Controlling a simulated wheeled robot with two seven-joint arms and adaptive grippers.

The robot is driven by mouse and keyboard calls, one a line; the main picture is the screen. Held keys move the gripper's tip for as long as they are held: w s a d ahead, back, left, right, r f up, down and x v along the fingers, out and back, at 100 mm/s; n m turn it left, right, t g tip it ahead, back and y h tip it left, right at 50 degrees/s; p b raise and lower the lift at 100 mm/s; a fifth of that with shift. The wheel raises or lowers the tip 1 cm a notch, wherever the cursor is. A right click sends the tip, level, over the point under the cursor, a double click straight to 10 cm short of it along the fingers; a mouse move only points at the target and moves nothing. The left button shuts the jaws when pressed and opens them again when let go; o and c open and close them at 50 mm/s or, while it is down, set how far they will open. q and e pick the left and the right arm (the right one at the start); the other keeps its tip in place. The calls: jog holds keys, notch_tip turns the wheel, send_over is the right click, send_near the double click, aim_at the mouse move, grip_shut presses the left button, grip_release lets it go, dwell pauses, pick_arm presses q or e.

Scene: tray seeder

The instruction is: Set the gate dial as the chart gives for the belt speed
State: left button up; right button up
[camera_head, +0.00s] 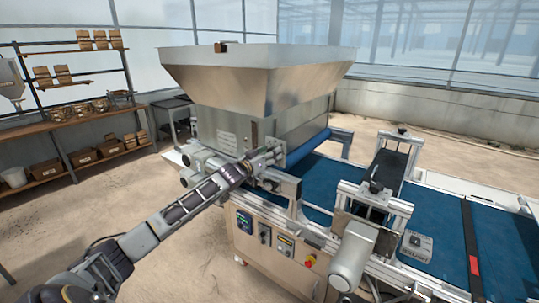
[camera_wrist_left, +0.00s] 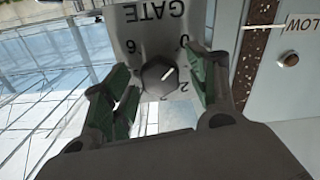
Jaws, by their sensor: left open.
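The gate dial (camera_wrist_left: 159,75) is a dark knob with a white pointer line, on a pale plate marked GATE, which appears upside down in the left wrist view. Its pointer slants up and right in that view, roughly toward the 0. A 6 and a 2 also show; other marks are partly hidden. My left gripper (camera_wrist_left: 160,82) is open, with its green-padded fingers on either side of the dial; contact cannot be told. In the head view my left gripper (camera_head: 262,163) is at the machine's side below the metal hopper (camera_head: 250,75). My right gripper is not in view.
A control panel with a small display (camera_head: 244,222) sits on the seeder's front; its reading is too small to read. A blue belt (camera_head: 320,183) runs to the right. Shelves (camera_head: 75,115) stand at left. The floor before the machine is clear.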

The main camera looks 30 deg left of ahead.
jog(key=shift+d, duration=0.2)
pick_arm(q)
jog(key=c, duration=1)
jog(key=shift+c, duration=0.2)
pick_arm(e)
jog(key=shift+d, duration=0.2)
pick_arm(q)
jog(key=shift+m, duration=0.3)
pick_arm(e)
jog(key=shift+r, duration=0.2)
pick_arm(q)
jog(key=m+p, duration=0.4)
jog(key=m, duration=1.3)
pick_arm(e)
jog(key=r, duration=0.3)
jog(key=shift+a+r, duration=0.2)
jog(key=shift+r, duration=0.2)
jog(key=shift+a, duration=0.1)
